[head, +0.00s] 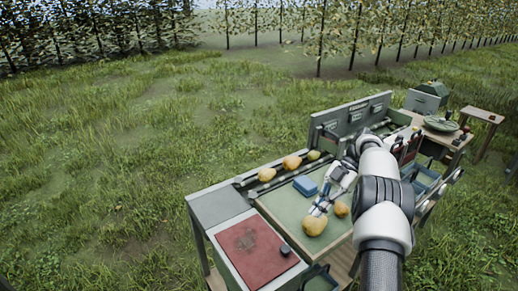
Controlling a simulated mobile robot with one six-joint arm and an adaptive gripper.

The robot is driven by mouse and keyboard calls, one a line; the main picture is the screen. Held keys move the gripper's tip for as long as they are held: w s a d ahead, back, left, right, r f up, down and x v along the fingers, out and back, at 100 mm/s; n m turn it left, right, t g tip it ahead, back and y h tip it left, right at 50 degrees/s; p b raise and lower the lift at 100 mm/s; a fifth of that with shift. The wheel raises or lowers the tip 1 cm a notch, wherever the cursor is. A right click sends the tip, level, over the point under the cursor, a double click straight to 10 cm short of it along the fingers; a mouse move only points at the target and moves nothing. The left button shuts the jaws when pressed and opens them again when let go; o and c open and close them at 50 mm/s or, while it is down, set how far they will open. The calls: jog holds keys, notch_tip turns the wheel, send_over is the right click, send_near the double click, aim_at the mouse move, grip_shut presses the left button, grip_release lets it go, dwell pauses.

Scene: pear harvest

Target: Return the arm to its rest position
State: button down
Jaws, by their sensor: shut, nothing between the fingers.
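My arm reaches from the lower right over a workbench, seen in the head view. My gripper (321,208) points down over the green bench top (283,207), with its fingers shut and nothing between them. A yellow pear (314,226) lies on the green surface just below the fingertips, close to them; I cannot tell if they touch. A smaller yellow pear (341,209) lies to the right of the gripper, beside my arm. Part of the bench behind the arm is hidden.
A blue box (305,186) sits left of my wrist. Several pears (291,162) lie along the back rail. A red panel (257,253) fills the near-left end. A grey upright panel (352,118) stands behind. A side table (483,115) is at right. Grass is open at left.

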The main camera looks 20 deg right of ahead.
jog(key=s+a+r+m+t+h, duration=0.1)
jog(key=s+a+r+m+h, duration=0.25)
jog(key=a+r+m, duration=0.8)
jog(key=s+a+r+m+t+h, duration=0.25)
jog(key=s+a+r, duration=0.25)
jog(key=s+r, duration=0.35)
jog(key=s+a+f+m+t+h, duration=0.1)
jog(key=s+a+f+m+t, duration=0.1)
jog(key=s, duration=0.6)
jog(key=s+a+f+m+t+h, duration=0.1)
jog(key=s+f+m, duration=0.3)
jog(key=s, duration=0.4)
jog(key=shift+s+a+m+t+h, duration=0.3)
jog(key=shift+a+m+t, duration=0.3)
jog(key=shift+m, duration=0.3)
